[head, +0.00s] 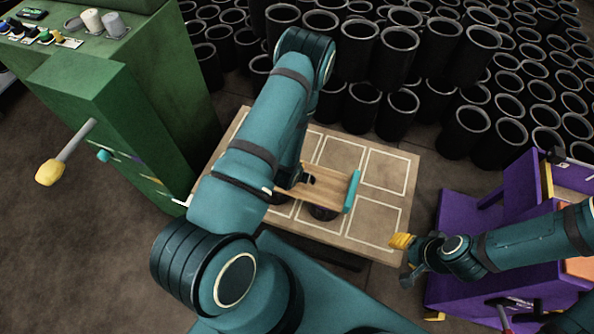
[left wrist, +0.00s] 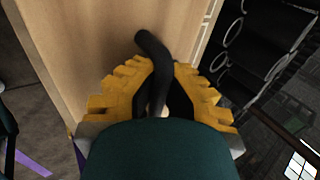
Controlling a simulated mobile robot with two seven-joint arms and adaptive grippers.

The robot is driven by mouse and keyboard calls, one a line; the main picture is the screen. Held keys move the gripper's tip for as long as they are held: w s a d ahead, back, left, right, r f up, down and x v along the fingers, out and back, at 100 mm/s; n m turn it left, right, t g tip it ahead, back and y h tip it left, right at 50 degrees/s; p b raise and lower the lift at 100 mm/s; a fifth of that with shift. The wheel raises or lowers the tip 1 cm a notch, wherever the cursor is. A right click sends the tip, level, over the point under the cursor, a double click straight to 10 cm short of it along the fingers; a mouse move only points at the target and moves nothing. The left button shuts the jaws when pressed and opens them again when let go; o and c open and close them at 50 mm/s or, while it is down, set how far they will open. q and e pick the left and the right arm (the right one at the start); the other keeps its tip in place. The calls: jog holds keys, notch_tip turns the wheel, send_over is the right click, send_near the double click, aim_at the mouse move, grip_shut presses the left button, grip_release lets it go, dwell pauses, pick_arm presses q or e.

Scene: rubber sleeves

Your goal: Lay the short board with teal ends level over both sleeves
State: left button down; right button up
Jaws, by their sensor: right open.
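The short board (head: 325,182) lies roughly level above the table, with one teal end (head: 352,191) showing; my left arm covers its other end. A dark sleeve (head: 322,213) shows under its right part, and another dark round shape (head: 279,198) is partly hidden at its left. I cannot tell whether the board touches them. In the left wrist view, my left gripper (left wrist: 165,75) has its yellow fingers closed around a dark curved handle (left wrist: 155,52) over the board's wooden face (left wrist: 85,45). My right gripper (head: 402,242) is open and empty at the table's right edge.
The table (head: 395,222) has pale outlined rectangles, bare on the right. A green machine (head: 110,110) with a yellow-knobbed lever stands left, a purple unit (head: 465,225) right. Many black tubes (head: 400,55) stand behind.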

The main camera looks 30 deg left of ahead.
pick_arm(q)
jog(key=shift+f, duration=0.3)
jog(key=c, duration=1.1)
grip_release()
jog(key=shift+o, duration=0.2)
jog(key=v, duration=1.2)
jog(key=shift+s+d, duration=0.1)
jog(key=shift+d, duration=0.1)
